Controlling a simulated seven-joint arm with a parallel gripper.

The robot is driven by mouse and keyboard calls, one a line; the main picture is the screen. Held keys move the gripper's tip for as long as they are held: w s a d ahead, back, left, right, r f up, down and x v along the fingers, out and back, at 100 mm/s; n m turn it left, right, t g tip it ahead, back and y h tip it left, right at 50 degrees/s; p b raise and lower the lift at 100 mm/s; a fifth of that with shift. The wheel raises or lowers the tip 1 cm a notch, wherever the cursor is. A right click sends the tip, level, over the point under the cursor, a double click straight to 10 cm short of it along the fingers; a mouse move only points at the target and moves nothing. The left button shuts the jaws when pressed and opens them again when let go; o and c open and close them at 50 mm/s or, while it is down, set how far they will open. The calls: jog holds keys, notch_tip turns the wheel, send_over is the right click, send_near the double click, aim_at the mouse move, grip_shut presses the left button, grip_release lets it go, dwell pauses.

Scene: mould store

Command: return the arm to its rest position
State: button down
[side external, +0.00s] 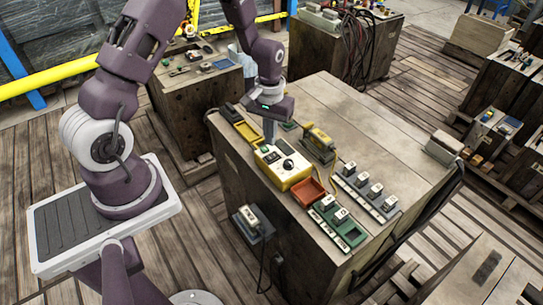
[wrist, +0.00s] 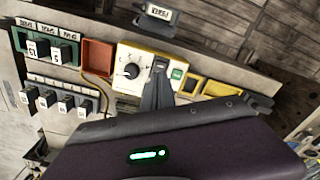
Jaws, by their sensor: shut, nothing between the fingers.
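My gripper (side external: 268,136) is over the left part of the wooden crate top (side external: 375,125), just behind a yellow box with a black dial (side external: 282,166). Its dark fingers point down, are shut, and hold nothing. In the wrist view the closed fingers (wrist: 159,66) overlap the right part of the yellow box (wrist: 135,58). I cannot tell whether the fingertips touch anything. My arm reaches across from the left.
A red tray (side external: 308,191), a green holder with white blocks (side external: 342,222), a row of white-topped blocks (side external: 363,184) and a yellow tray (side external: 244,131) surround the box. The crate top's far right part is mostly clear. Other loaded crates stand behind.

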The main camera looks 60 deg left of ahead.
jog(key=shift+r, duration=1)
jog(key=shift+r, duration=0.1)
jog(key=s+d+r+m+t, duration=0.1)
jog(key=s+d+r, duration=0.2)
jog(key=r, duration=0.6)
jog(key=s+d+r+m+t, duration=0.2)
jog(key=s+d+r, duration=0.1)
jog(key=r, duration=0.6)
jog(key=s+d+r+m+t, duration=0.1)
jog(key=s+d+r, duration=0.1)
jog(key=s, duration=0.6)
jog(key=s+d+r+m+t, duration=0.1)
jog(key=s+d+r+m, duration=0.1)
jog(key=s+r, duration=0.3)
jog(key=s, duration=0.2)
jog(key=shift+s+d+r+t, duration=0.15)
jog(key=shift+s+d+t, duration=0.15)
jog(key=shift+s+d, duration=0.1)
jog(key=shift+w, duration=0.1)
